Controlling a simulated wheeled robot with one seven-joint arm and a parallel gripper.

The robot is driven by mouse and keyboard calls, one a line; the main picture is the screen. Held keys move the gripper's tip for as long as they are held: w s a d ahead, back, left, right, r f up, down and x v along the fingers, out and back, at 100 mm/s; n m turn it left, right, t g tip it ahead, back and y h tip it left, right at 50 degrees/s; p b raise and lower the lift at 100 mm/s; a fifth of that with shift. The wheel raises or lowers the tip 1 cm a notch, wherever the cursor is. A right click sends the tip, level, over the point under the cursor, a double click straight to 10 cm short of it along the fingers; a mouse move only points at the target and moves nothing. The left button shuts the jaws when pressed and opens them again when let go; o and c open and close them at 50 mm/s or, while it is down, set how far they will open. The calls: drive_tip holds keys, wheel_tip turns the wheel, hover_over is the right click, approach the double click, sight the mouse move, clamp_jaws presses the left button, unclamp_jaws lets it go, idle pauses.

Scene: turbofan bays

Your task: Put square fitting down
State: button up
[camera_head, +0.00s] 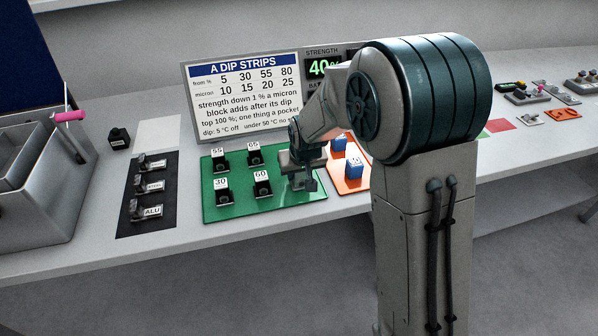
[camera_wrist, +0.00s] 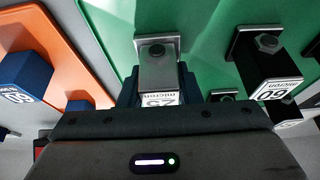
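The square fitting is a silver-grey block (camera_wrist: 157,68) on a square plate, with a white label that seems to read 25 micron, upside down in the wrist view. My gripper (camera_wrist: 160,88) has its dark fingers on either side of it and looks shut on it. In the head view my gripper (camera_head: 302,175) is over the right part of the green mat (camera_head: 235,207), and the fitting is partly hidden there. I cannot tell whether its plate touches the mat. Black fittings labelled 55 (camera_head: 220,160), 65 (camera_head: 255,154), 30 (camera_head: 222,192) and 60 (camera_head: 262,184) stand upright left of my gripper.
An orange mat (camera_head: 347,186) with blue labelled blocks (camera_head: 354,167) lies just right. A dip strips sign (camera_head: 243,95) stands behind the green mat. A black mat (camera_head: 128,224) with several metal pieces lies left, beside a grey bin (camera_head: 40,205). The table's front edge is close.

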drive_tip(key=o, duration=0.4)
drive_tip(key=shift+r, duration=0.1)
drive_tip(key=shift+r, duration=0.25)
drive_tip(key=v, duration=1.2)
drive_tip(key=s+d+m, duration=0.1)
drive_tip(key=s+d, duration=0.4)
drive_tip(key=s, duration=0.2)
drive_tip(key=s+d+m+g, duration=0.1)
drive_tip(key=s+d, duration=0.3)
drive_tip(key=s, duration=0.3)
drive_tip(key=s+d+m+h, duration=0.1)
drive_tip(key=s+d, duration=0.4)
drive_tip(key=s, duration=0.2)
drive_tip(key=shift+s+d+f, duration=0.1)
drive_tip(key=shift+s+d, duration=0.25)
